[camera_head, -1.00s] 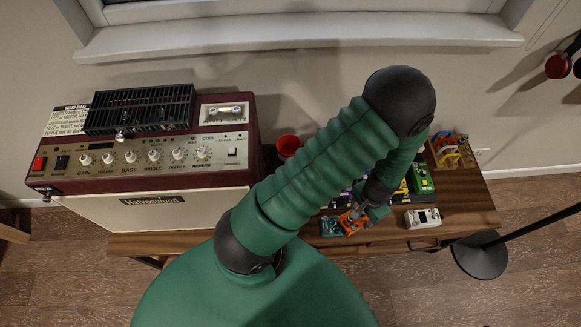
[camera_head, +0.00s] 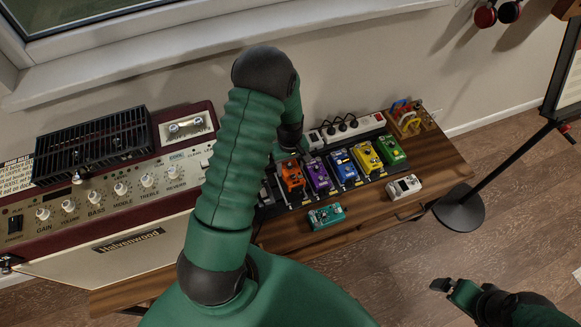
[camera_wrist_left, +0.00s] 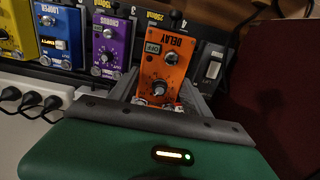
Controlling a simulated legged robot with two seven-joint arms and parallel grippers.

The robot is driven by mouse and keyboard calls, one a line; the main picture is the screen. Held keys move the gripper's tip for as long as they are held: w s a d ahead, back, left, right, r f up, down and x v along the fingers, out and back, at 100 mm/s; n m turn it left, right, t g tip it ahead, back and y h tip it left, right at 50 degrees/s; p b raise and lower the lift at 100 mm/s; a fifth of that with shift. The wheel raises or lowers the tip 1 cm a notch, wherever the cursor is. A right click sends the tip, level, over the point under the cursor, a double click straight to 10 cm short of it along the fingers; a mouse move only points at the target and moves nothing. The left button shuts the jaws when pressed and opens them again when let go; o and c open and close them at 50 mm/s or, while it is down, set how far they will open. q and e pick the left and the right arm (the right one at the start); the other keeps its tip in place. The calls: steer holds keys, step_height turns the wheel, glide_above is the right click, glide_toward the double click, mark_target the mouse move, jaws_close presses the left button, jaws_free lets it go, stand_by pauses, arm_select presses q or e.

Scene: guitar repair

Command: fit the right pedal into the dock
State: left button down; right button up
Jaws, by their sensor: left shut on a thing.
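My left gripper (camera_wrist_left: 160,94) is shut on an orange pedal marked DELAY (camera_wrist_left: 165,68). In the head view the orange pedal (camera_head: 292,178) is at the left end of the pedal row, partly behind my arm. It is at the black dock (camera_wrist_left: 214,62); I cannot tell whether it is fully seated. A purple pedal (camera_head: 318,176), blue pedal (camera_head: 343,166), yellow pedal (camera_head: 367,158) and green pedal (camera_head: 391,150) stand in the row to its right. A teal pedal (camera_head: 326,216) and a white pedal (camera_head: 404,186) lie on the table in front. My right gripper (camera_head: 453,287) is at lower right, away from the table.
A dark red amplifier (camera_head: 130,242) stands left of the dock. A power strip (camera_head: 352,129) with black plugs lies behind the pedals. A wooden holder (camera_head: 410,119) is at the table's back right corner. A black stand (camera_head: 461,211) is right of the table (camera_head: 440,160).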

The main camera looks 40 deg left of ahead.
arm_select(q)
steer(key=shift+a+f+b, duration=0.1)
steer(key=shift+f+b, duration=0.4)
steer(key=shift+f, duration=0.15)
step_height(320, 180, down, 4)
steer(key=b, duration=0.3)
steer(key=shift+f+b, duration=0.5)
steer(key=shift+f, duration=0.1)
steer(key=shift+p, duration=0.45)
steer(key=shift+f+b, duration=0.4)
steer(key=shift+f, duration=0.15)
stand_by(0.3)
jaws_free()
stand_by(0.5)
